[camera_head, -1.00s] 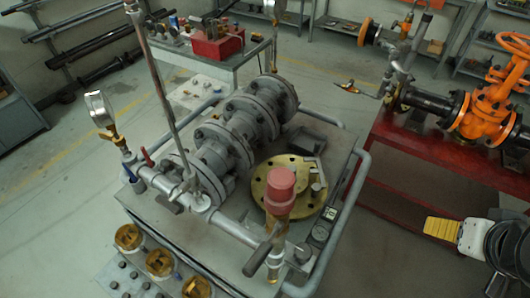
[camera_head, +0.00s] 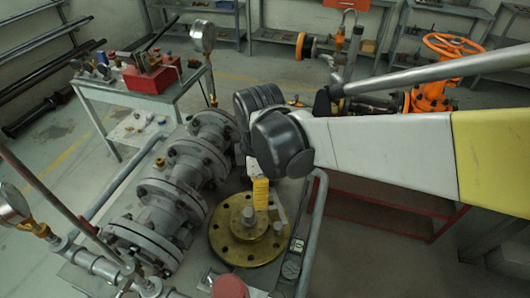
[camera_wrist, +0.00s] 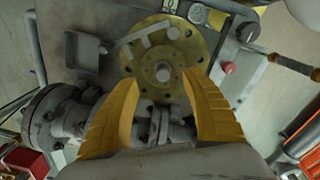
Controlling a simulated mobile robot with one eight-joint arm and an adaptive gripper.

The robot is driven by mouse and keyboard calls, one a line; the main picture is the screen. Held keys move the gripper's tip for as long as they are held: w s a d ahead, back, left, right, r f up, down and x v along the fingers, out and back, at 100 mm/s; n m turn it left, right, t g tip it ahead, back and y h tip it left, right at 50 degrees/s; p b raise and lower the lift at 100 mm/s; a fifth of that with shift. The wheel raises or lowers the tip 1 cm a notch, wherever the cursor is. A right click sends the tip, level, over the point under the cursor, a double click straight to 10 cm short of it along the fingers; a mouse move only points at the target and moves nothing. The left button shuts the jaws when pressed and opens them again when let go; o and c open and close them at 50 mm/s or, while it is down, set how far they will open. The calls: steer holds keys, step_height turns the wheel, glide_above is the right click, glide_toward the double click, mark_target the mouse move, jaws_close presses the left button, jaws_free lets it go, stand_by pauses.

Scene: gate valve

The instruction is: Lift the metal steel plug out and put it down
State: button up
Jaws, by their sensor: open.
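A short grey steel plug (camera_head: 248,215) stands upright near the middle of a round brass flange (camera_head: 226,243) with bolt holes. In the wrist view the plug (camera_wrist: 163,73) shows from above on the flange (camera_wrist: 196,52). My gripper (camera_wrist: 163,84) is open, with its two yellow fingers apart on either side of the plug in that view. They look to be above it, not touching. In the head view the yellow part of my gripper (camera_head: 261,193) is just behind the plug and the fingertips are hard to make out.
A grey flanged valve body (camera_head: 165,195) lies left of the brass flange. A grey bar-shaped part (camera_wrist: 148,42) lies on the flange. A red cap (camera_head: 229,287) stands close in front. A grey rail (camera_head: 309,235) runs along the bench's right edge.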

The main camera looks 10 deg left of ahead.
mark_target(249, 212)
steer(key=shift+s+a+f+n, duration=0.25)
steer(key=shift+a+f+n, duration=0.15)
steer(key=shift+a, duration=0.25)
steer(key=shift+s+a+f+n, duration=0.25)
steer(key=shift+a+f+n, duration=0.15)
steer(key=shift+a, duration=0.2)
step_height(249, 212, down, 5)
steer(key=shift+f+b, duration=0.1)
steer(key=shift+b, duration=0.85)
steer(key=f+b, duration=0.1)
steer(key=f, duration=0.1)
steer(key=f+b, duration=0.1)
steer(key=f, duration=0.2)
steer(key=shift+w+a+f+b, duration=0.15)
steer(key=shift+w+f+b, duration=0.05)
steer(key=shift+f+b, duration=0.15)
steer(key=shift+r, duration=0.1)
jaws_close()
